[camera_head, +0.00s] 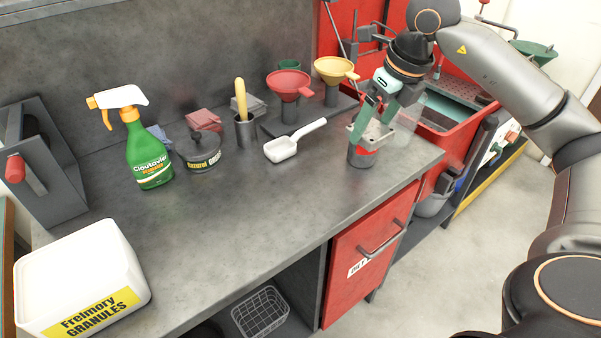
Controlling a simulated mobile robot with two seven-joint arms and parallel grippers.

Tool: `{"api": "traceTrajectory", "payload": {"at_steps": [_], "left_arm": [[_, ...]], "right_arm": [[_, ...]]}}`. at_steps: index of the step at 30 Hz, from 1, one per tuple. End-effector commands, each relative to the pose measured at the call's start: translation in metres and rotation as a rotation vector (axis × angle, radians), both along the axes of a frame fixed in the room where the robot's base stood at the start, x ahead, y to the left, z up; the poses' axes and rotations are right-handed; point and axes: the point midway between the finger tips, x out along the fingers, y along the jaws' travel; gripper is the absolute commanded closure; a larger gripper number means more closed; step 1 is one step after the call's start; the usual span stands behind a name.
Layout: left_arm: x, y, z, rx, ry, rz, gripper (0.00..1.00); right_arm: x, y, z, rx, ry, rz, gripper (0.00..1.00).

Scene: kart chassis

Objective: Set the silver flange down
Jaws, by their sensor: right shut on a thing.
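My right gripper (370,122) reaches in from the upper right over the right end of the grey bench (270,210). Its green-tipped fingers are shut on the silver flange (380,135), a pale grey metal piece that they partly hide. The flange is directly above a dark grey cylinder with a red band (362,156) standing near the bench's right edge. Whether the flange touches the cylinder I cannot tell. My left gripper is not in view.
A white scoop (284,149) lies left of the gripper. Red (289,83) and yellow (334,68) funnels stand behind it. A spray bottle (146,155), a dark round tin (199,153) and a white granules tub (80,283) are farther left. The front middle bench is clear.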

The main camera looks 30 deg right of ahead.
Motion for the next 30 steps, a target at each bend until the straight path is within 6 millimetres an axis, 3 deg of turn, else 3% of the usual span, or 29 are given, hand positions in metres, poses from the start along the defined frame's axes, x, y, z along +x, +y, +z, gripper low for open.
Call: {"api": "traceTrajectory", "payload": {"at_steps": [6,12,23,30], "left_arm": [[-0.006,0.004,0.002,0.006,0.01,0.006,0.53],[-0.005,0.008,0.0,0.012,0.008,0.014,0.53],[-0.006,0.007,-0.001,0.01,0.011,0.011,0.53],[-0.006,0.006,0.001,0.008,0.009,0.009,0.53]], "right_arm": [[0.029,0.05,-0.022,0.002,-0.001,0.01,0.91],[0.048,0.081,-0.058,0.002,0.001,0.006,0.91],[0.06,0.1,-0.086,0.0,-0.001,0.002,0.91],[0.062,0.102,-0.118,0.001,0.001,0.001,0.91]]}}
